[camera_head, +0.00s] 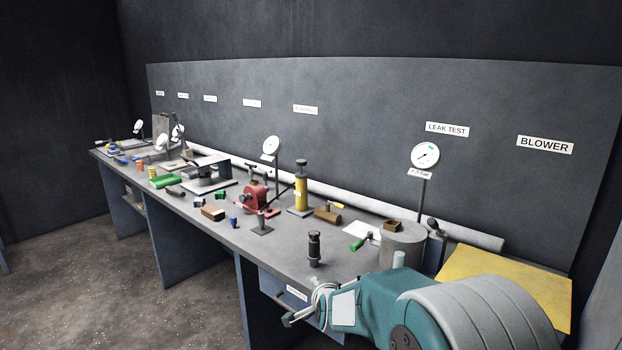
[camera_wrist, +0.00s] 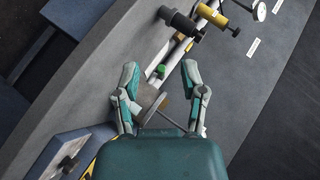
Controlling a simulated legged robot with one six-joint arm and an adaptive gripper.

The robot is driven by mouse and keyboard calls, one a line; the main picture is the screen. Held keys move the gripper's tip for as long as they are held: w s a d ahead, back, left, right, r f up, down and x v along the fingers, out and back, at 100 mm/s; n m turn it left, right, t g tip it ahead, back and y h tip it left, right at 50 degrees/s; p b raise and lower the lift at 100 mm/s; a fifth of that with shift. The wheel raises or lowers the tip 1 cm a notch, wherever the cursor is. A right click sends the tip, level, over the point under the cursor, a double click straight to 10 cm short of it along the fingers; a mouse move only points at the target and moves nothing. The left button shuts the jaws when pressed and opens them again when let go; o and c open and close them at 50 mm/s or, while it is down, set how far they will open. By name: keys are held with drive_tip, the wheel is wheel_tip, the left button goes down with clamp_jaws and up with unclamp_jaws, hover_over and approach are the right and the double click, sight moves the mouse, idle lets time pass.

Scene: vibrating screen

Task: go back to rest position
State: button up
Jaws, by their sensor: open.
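My gripper (camera_wrist: 159,78) shows in the wrist view with its two teal and grey fingers spread apart. I see nothing held between them; a grey cylindrical pot (camera_wrist: 149,99) shows beyond the gap, and a green-tipped part (camera_wrist: 160,72) lies behind it. In the head view my teal and grey arm reaches in from the lower right, with my gripper (camera_head: 305,306) low at the front edge of the workbench (camera_head: 215,228). Its fingertips are small and partly hidden there. No separate marker of a rest position shows.
A black fitting (camera_head: 314,250) stands upright near the bench's front edge, close to my gripper. The grey pot (camera_head: 402,250), a gauge (camera_head: 425,156) on a post and a yellow sheet (camera_head: 510,280) are on the right. Tools crowd the bench's left. Open floor lies in front.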

drive_tip(key=s+d+r+n+g, duration=0.1)
drive_tip(key=s+d+r+n, duration=0.25)
drive_tip(key=s+r, duration=0.3)
drive_tip(key=s+d+r+n+g+h, duration=0.1)
drive_tip(key=s+d, duration=0.4)
drive_tip(key=s, duration=1)
drive_tip(key=s+d+r+n+g+h, duration=0.1)
drive_tip(key=s+d+n+g, duration=0.3)
drive_tip(key=s, duration=1.2)
drive_tip(key=shift+d+r+n, duration=0.4)
drive_tip(key=shift+r+n, duration=0.05)
drive_tip(key=shift+n, duration=0.8)
